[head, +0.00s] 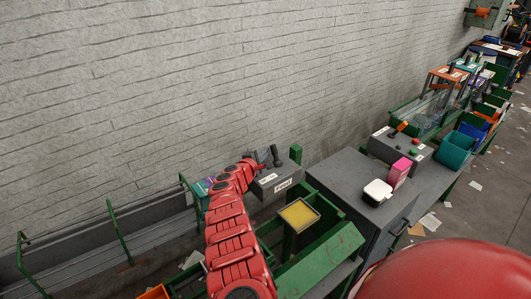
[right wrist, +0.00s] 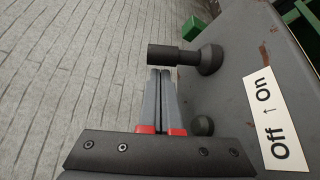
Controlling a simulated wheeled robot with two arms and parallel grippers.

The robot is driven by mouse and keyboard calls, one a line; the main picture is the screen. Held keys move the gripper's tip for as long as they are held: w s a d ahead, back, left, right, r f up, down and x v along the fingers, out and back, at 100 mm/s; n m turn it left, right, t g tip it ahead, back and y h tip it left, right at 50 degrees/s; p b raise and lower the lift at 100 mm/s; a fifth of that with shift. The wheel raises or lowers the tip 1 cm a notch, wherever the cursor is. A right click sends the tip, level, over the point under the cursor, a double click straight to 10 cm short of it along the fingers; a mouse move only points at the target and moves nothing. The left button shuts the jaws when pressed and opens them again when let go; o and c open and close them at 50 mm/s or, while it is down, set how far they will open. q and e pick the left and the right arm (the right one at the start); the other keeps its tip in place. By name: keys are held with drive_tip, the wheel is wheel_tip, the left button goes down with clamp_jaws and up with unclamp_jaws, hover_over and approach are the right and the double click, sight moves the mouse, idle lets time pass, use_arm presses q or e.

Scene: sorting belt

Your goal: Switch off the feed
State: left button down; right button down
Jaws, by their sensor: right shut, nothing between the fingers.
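The feed control is a grey box (head: 283,184) with a "Feed" label on its front, beside the wall in the head view. A black lever (head: 276,155) stands on its top. In the right wrist view the lever (right wrist: 180,55) has a thick dark handle and a round base. An "Off ↑ On" label (right wrist: 275,118) lies on the box top; the lever is nearer its "On" end. A small dark knob (right wrist: 202,126) is nearer "Off". My right gripper (right wrist: 160,72) is shut and empty, its tips close beside the handle; contact cannot be told. My left gripper is not in view.
A yellow-topped tray (head: 299,215) sits on the green frame before the box. Right of it stand a grey cabinet (head: 345,185) with a white item (head: 378,191), a pink box (head: 398,173), and another control box (head: 400,148). A belt trough (head: 80,250) runs left along the wall.

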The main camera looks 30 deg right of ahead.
sight(274, 150)
drive_tip(key=shift+w+d, duration=0.15)
drive_tip(key=shift+d, duration=0.15)
drive_tip(key=shift+s+r+m+t, duration=0.15)
drive_tip(key=shift+s+m+t, duration=0.2)
drive_tip(key=shift+m, duration=0.25)
idle(0.4)
drive_tip(key=shift+s+h, duration=0.15)
drive_tip(key=shift+h, duration=0.25)
drive_tip(key=shift+m, duration=0.3)
drive_tip(key=s+m+b, duration=0.1)
drive_tip(key=b, duration=0.1)
drive_tip(key=s+m+t+h+b, duration=0.1)
drive_tip(key=m+b, duration=0.1)
drive_tip(key=shift+d+r+t+b, duration=0.1)
drive_tip(key=shift+d+t+b, duration=0.05)
drive_tip(key=shift+t+b, duration=0.15)
drive_tip(key=shift+s+r+b, duration=0.2)
drive_tip(key=shift+s+b, duration=0.15)
drive_tip(key=shift+b, duration=0.15)
drive_tip(key=shift+s+d, duration=0.1)
drive_tip(key=shift+s, duration=0.6)
drive_tip(key=shift+s+r+b, duration=0.1)
drive_tip(key=shift+s+b, duration=0.05)
drive_tip(key=shift+b, duration=0.15)
